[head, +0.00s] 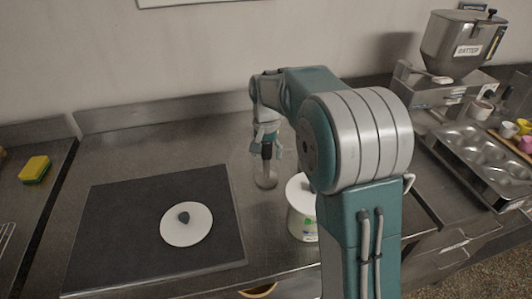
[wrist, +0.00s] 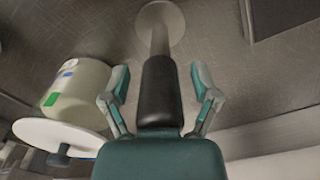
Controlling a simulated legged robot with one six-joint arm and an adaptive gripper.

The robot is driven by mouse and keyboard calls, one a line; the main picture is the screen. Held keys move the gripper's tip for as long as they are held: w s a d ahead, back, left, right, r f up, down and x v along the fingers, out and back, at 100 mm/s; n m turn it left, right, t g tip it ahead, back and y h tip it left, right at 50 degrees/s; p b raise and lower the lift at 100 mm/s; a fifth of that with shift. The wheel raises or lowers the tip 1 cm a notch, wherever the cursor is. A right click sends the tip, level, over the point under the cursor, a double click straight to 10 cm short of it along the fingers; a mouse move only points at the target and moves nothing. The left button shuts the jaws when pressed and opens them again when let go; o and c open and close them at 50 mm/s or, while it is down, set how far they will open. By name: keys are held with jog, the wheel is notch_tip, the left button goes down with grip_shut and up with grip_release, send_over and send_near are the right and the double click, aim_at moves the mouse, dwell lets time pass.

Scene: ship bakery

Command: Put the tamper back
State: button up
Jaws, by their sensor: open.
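The tamper has a black handle (wrist: 161,92), a metal shaft and a round flat base (wrist: 161,22). In the head view the tamper (head: 266,181) stands upright on the steel counter, between the dark mat and a white canister. My gripper (head: 266,140) is above the base, around the handle's level. In the wrist view my gripper (wrist: 160,78) is open, with one finger on each side of the black handle and a visible gap on both sides. In the head view the fingers partly hide the handle.
The white canister (head: 302,222) with a lid stands close right of the tamper; the wrist view shows it at left (wrist: 75,84). A white knobbed lid (head: 186,224) lies on the dark mat (head: 110,230). A batter dispenser (head: 462,45) and muffin tray (head: 480,155) are at right.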

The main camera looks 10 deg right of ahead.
notch_tip(320, 180, up, 12)
jog(key=s+r+n+t, duration=0.2)
jog(key=s+n+t, duration=0.2)
jog(key=s, duration=1.8)
jog(key=s+f+n+t, duration=0.1)
jog(key=s+f, duration=0.4)
jog(key=s, duration=0.2)
jog(key=shift+t, duration=0.3)
